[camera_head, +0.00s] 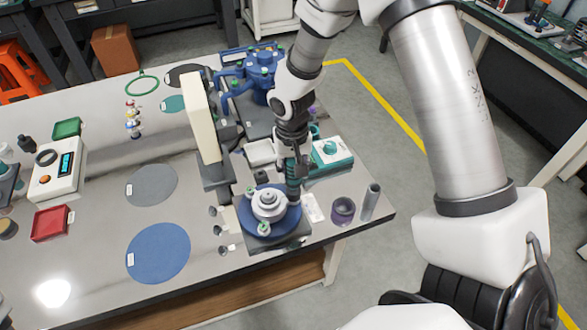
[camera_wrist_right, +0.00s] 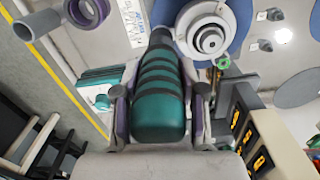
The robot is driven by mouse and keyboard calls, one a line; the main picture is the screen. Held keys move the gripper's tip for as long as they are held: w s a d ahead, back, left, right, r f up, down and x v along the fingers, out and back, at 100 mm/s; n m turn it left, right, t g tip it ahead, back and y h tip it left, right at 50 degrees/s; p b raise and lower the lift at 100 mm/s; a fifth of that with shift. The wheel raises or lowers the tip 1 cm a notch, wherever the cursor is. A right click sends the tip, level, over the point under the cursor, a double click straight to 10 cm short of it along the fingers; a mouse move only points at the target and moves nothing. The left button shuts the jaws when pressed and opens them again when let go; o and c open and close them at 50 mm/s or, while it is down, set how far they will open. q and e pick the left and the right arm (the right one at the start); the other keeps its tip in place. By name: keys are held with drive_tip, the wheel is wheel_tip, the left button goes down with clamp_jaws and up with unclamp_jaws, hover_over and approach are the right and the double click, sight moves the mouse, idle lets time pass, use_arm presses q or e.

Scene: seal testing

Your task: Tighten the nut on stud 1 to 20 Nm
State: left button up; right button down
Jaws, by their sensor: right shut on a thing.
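My right gripper (camera_head: 293,168) is shut on a tool with a teal, black-banded handle (camera_wrist_right: 158,108). In the head view it holds the tool (camera_head: 293,187) pointing down at the right edge of the round blue flange (camera_head: 285,222). A stepped metal hub (camera_head: 267,204) stands in the middle of the flange. In the wrist view the tool's dark far end meets the blue flange (camera_wrist_right: 168,12) beside the hub (camera_wrist_right: 208,40). The tool tip, and any stud or nut under it, cannot be made out. One green-topped fitting (camera_head: 263,228) shows at the flange's front. My left gripper is not in view.
A purple ring (camera_head: 343,210) and a grey tube (camera_head: 370,202) stand right of the flange. A teal box (camera_head: 332,152) lies behind it. A tall cream panel (camera_head: 201,117) and a blue valve assembly (camera_head: 262,68) stand behind left. A blue disc (camera_head: 158,252) lies left on open table.

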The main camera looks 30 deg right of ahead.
drive_tip(key=shift+r+p, duration=0.85)
wheel_tip(320, 180, up, 3)
drive_tip(key=p, duration=0.3)
drive_tip(key=shift+r, duration=0.15)
